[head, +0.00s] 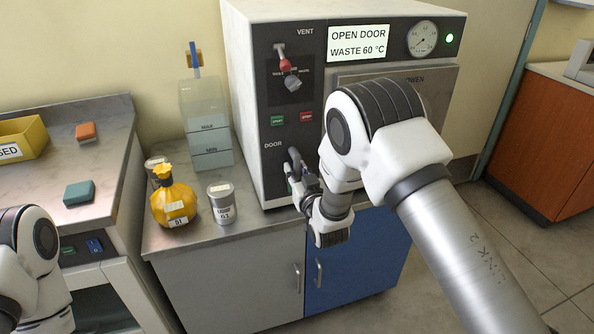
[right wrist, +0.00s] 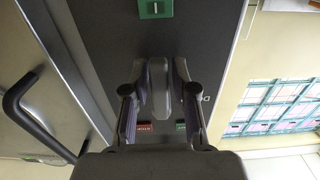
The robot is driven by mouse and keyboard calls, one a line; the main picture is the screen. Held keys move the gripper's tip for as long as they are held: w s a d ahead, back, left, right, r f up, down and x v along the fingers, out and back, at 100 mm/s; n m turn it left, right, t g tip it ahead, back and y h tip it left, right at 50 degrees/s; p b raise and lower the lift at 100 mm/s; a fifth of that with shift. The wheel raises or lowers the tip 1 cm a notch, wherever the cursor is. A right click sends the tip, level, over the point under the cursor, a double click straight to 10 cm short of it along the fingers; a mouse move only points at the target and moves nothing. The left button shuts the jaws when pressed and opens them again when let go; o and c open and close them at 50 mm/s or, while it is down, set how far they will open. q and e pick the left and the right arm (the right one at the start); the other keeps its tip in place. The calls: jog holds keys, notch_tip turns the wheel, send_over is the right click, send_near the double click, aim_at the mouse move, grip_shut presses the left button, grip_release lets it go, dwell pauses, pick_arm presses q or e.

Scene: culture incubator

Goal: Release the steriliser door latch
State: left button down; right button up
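The steriliser (head: 250,40) stands on the right part of the bench, and its display reads OPEN DOOR, WASTE 60 °C. Its dark door latch handle (head: 294,157) is beside the DOOR label on the front panel. My right gripper (head: 299,178) is at the latch, partly hidden by my own wrist. In the right wrist view the grey latch handle (right wrist: 159,88) lies between the two fingers, which appear closed against its sides. The steriliser door (head: 440,82) looks shut and is mostly hidden behind my right arm. My left gripper is out of view.
An orange-yellow bag (head: 174,202), a labelled grey cup (head: 221,204) and a clear tank (head: 207,120) stand left of the steriliser. A black bar handle (right wrist: 30,105) on the door shows in the right wrist view. The vent lever (head: 286,66) is above the latch.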

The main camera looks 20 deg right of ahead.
dwell(0.3)
jog(key=s, duration=1.2)
jog(key=shift+d, duration=0.2)
jog(key=s+d+f+m+g+h+p, duration=0.1)
jog(key=s+d+f+g+p, duration=0.25)
jog(key=s+f, duration=0.3)
jog(key=s+d+f+m+g+p, duration=0.1)
jog(key=s+d+f+g+p, duration=0.15)
jog(key=s+f+g, duration=0.75)
jog(key=s, duration=0.6)
jog(key=s+a+f+n+g+p, duration=0.1)
jog(key=s+f+g, duration=0.3)
jog(key=s, duration=0.7)
jog(key=shift+f+g+y, duration=0.3)
jog(key=shift+f+g, duration=0.05)
jog(key=shift+f, duration=0.1)
